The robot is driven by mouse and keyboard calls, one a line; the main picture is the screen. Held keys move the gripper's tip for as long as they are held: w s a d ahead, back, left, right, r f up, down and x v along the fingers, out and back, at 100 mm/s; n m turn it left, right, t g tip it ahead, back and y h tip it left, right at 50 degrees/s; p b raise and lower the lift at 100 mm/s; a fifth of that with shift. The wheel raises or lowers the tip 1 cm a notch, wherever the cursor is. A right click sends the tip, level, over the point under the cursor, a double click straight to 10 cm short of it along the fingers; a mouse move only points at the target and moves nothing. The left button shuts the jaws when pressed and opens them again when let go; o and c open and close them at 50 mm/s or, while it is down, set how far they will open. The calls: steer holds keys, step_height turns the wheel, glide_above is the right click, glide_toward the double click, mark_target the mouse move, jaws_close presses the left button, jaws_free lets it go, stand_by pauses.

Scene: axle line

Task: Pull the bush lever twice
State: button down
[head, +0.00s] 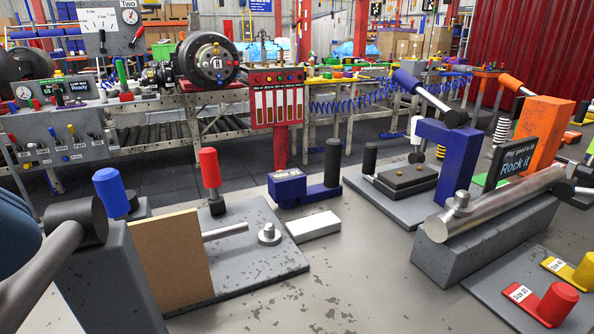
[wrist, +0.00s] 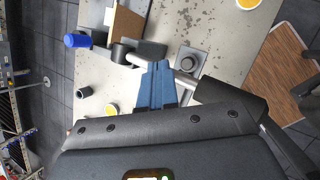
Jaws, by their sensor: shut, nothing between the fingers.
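No label naming the bush lever is readable. At the near left of the head view, a grey post (head: 100,275) carries a black pivot cylinder (head: 78,216) with a thick grey lever rod (head: 35,268) sloping down to the lower left. In the wrist view the black pivot (wrist: 121,52) shows beside the grey post (wrist: 152,50). My gripper (wrist: 158,66) has blue fingers, close together and empty, right by this pivot and post. I cannot tell whether they touch the lever. My gripper is not clearly visible in the head view.
A brown board (head: 160,263) stands beside the post. A blue knob (head: 110,190), a red-topped handle (head: 209,170) and a round metal stud (head: 269,233) are near it. A blue lever stand (head: 440,155) and an orange one (head: 540,140) stand to the right.

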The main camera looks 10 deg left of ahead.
steer(key=shift+s+d+f+b, duration=0.15)
steer(key=shift+s+f+b, duration=0.1)
steer(key=shift+f+b, duration=0.55)
steer(key=shift+s+d+f+b, duration=0.1)
steer(key=shift+s+f+b, duration=0.1)
steer(key=shift+f+b, duration=0.6)
stand_by(1.5)
steer(key=shift+r, duration=0.15)
steer(key=shift+w+a+r+p, duration=0.15)
steer(key=shift+w+r+p, duration=0.2)
steer(key=shift+r, duration=0.6)
steer(key=shift+w+a+r+p, duration=0.2)
steer(key=shift+r+p, duration=0.3)
steer(key=shift+r, duration=0.4)
steer(key=shift+w+a+r+p, duration=0.15)
steer(key=shift+w+r+p, duration=0.2)
steer(key=shift+r, duration=0.6)
steer(key=shift+w+a+r+p, duration=0.2)
steer(key=shift+r+p, duration=0.2)
steer(key=shift+r, duration=0.4)
steer(key=shift+w+a+r+p, duration=0.1)
steer(key=shift+w+r+p, duration=0.25)
steer(key=shift+r, duration=0.4)
steer(key=shift+w+a+r+p, duration=0.15)
steer(key=shift+r+p, duration=0.3)
steer(key=shift+r, duration=0.35)
